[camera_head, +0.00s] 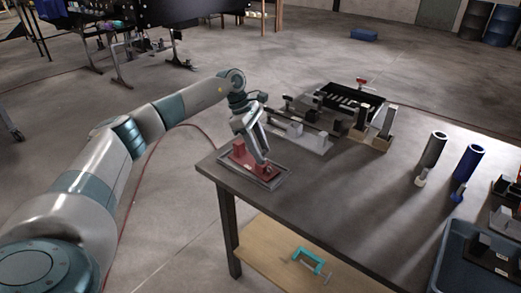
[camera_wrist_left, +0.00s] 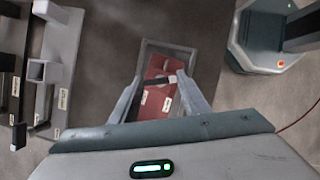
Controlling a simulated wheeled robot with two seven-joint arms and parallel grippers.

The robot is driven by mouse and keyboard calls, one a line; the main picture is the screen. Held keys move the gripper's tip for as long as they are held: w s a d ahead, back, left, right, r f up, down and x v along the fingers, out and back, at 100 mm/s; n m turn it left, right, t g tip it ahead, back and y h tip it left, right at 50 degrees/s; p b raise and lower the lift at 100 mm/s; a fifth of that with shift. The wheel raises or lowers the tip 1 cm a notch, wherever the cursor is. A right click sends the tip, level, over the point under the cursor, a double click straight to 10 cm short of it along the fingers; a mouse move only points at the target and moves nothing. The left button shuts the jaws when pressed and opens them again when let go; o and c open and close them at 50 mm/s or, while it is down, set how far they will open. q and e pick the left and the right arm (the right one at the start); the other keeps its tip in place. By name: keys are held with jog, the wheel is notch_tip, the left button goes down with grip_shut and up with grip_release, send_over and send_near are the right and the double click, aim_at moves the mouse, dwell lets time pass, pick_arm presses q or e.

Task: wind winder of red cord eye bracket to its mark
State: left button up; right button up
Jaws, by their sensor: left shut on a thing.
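The red cord eye bracket (camera_head: 238,157) sits in a grey frame tray at the near left corner of the table. It also shows in the left wrist view (camera_wrist_left: 155,106), with small white labels on its face. My left gripper (camera_head: 264,161) reaches down over the bracket from above. In the left wrist view its fingers (camera_wrist_left: 160,80) are shut on a small dark and pale bar at the bracket, which looks like the winder (camera_wrist_left: 158,81). The fingers hide part of the bracket. I cannot make out the winder's mark. My right gripper is not in view.
Grey and black fixtures (camera_head: 305,138) stand behind the bracket. A grey cylinder (camera_head: 433,149) and a blue cylinder (camera_head: 468,163) stand at the right. A blue bin (camera_head: 452,262) is at the near right. A teal clamp (camera_head: 308,260) lies on the lower shelf. The table's middle is clear.

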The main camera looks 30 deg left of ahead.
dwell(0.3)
pick_arm(q)
jog(key=o, duration=1.1)
jog(key=shift+r, duration=0.15)
jog(key=shift+a+r, duration=0.3)
jog(key=shift+r, duration=0.2)
jog(key=b+v, duration=0.3)
jog(key=v, duration=1.3)
jog(key=shift+s+a, duration=0.1)
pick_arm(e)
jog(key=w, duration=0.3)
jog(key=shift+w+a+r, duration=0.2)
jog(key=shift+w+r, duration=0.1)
pick_arm(q)
jog(key=shift+s+f, duration=0.1)
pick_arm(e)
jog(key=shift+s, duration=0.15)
